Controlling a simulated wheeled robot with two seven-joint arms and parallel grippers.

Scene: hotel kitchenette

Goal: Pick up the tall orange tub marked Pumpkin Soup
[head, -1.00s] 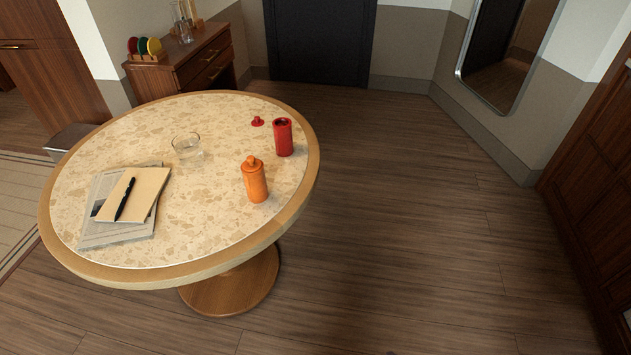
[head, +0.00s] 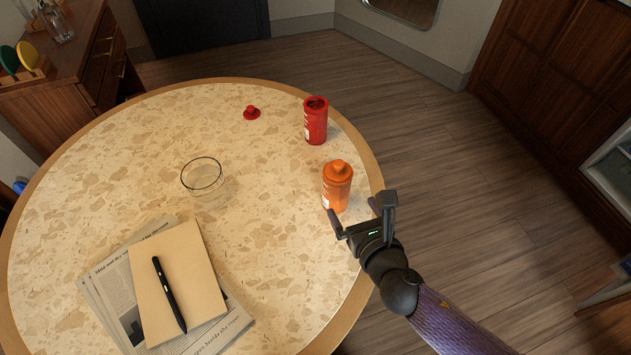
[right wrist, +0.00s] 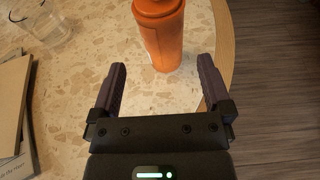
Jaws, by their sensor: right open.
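The tall orange tub (head: 337,186) stands upright with its lid on near the right edge of the round table. A white label shows at its lower left, too small to read. My right gripper (head: 357,212) is open and empty, just in front of the tub in the head view. In the right wrist view the tub (right wrist: 159,35) stands beyond the fingertips of the gripper (right wrist: 162,75), roughly in line with the gap between them. The fingers look apart from the tub. The left gripper is not in view.
A red open tub (head: 315,122) stands behind the orange one, with its red lid (head: 252,113) lying to the left. A clear glass (head: 202,178) stands mid-table. A notebook (head: 190,270) with a black pen (head: 169,295) lies on newspaper (head: 112,292). The table (head: 150,150) is bare between them.

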